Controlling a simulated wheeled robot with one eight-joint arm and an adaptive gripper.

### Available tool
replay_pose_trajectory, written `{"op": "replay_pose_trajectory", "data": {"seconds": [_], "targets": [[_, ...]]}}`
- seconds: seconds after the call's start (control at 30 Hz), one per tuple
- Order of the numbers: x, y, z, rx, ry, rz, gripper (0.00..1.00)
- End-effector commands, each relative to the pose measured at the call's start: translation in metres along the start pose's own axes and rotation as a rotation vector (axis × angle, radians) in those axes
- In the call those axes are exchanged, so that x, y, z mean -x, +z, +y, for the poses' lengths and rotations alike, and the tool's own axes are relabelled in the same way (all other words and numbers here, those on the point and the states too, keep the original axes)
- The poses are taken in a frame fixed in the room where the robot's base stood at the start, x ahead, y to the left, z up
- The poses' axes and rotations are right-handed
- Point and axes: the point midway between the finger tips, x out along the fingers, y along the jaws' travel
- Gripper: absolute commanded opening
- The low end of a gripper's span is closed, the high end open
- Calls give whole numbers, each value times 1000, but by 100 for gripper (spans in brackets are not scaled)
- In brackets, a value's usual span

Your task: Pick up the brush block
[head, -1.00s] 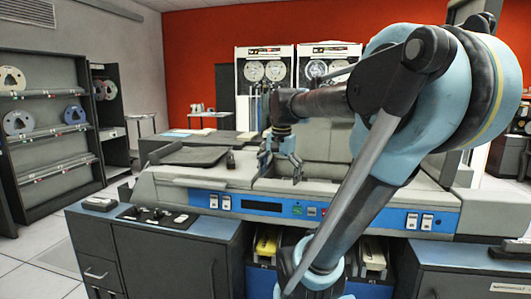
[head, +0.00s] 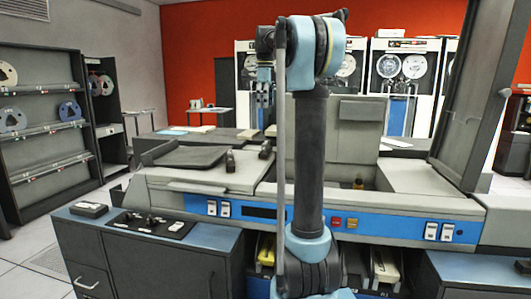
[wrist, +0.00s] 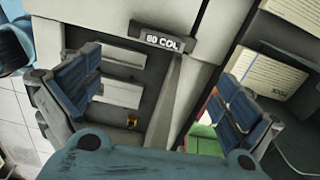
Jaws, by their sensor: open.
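A dark grey block marked "80 COL" (wrist: 165,40) shows at the top of the wrist view, on the pale machine. I cannot tell for sure which is the brush block. My gripper (head: 263,97) is raised above the back of the machine. In the wrist view my gripper (wrist: 155,100) has its blue-padded fingers wide apart, with nothing between them.
The grey machine (head: 200,178) has a blue control strip. A tall grey panel (head: 478,90) stands at its right. Printed cards (wrist: 262,80) lie at right in the wrist view. A shelf rack (head: 50,130) stands at left. Tape units (head: 405,70) stand behind.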

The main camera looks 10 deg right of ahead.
Motion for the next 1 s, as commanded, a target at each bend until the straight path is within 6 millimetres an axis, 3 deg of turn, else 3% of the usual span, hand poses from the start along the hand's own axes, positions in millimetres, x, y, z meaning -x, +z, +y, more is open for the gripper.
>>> {"op": "replay_pose_trajectory", "data": {"seconds": [0.23,0.7,1.0], "targets": [[-9,-1,-9,-46,3,1,98],[-90,-3,-8,-46,3,1,98],[-118,-3,-8,-45,3,1,98]]}}
